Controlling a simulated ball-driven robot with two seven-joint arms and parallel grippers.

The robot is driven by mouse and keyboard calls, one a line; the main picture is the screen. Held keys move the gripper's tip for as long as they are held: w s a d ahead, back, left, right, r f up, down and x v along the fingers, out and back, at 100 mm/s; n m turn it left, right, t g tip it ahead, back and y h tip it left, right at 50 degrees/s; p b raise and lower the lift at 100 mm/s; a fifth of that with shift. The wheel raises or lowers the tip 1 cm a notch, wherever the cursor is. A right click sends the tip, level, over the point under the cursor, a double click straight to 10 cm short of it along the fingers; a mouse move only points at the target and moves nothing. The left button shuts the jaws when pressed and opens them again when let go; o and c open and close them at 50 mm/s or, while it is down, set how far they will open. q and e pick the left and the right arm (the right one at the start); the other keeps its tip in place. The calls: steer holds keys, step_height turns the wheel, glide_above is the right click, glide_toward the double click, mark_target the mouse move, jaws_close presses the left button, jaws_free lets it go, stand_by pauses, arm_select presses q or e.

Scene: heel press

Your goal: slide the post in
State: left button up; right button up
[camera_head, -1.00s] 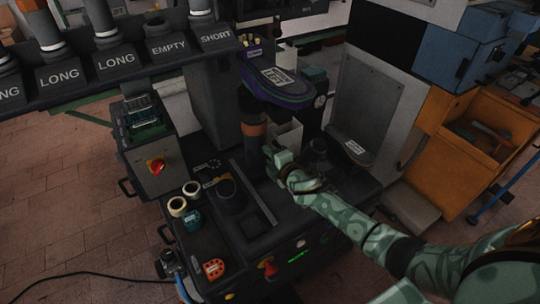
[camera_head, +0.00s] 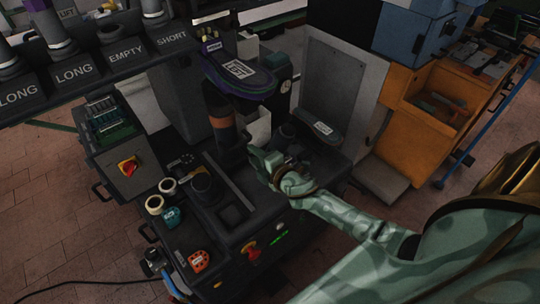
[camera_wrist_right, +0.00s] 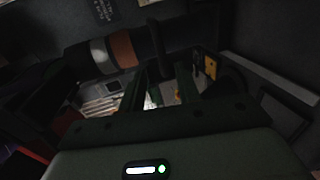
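The dark upright post with an orange band (camera_head: 222,128) stands on the press bed, below a purple-edged sole marked LEFT (camera_head: 240,72). In the right wrist view the banded post (camera_wrist_right: 118,50) lies across the upper left. My right gripper (camera_head: 256,158) is just right of the post, low over the bed, apart from it as far as I can tell. Its two dark fingers (camera_wrist_right: 165,92) look spread, with pale items showing between them. A dark bar stands beyond the fingers; I cannot tell whether it touches them. My left gripper is not in view.
A rack labelled LONG, EMPTY and SHORT (camera_head: 125,53) spans the upper left. A second sole (camera_head: 316,132) lies at right, near an orange cabinet (camera_head: 430,110).

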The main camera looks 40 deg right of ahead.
steer(key=v, duration=0.6)
steer(key=shift+s, duration=0.4)
steer(key=s+d+f+m+g+h, duration=0.15)
steer(key=s+f+m+g, duration=0.4)
steer(key=s+f, duration=0.65)
steer(key=s+d+f+m+g+h, duration=0.15)
steer(key=s+f+m+g, duration=0.4)
steer(key=f, duration=1.15)
steer(key=s+a+f+m+g+y, duration=0.1)
steer(key=s+a+f+m+g, duration=0.1)
steer(key=s, duration=1.1)
steer(key=s+a+f+m+g+y, duration=0.1)
steer(key=s+a+f, duration=0.3)
steer(key=s, duration=0.9)
step_height(320, 180, down, 2)
steer(key=shift+s+a+f+m+g, duration=0.1)
steer(key=shift+s+a+m+g, duration=0.35)
steer(key=shift+m, duration=0.25)
steer(key=shift+w, duration=0.1)
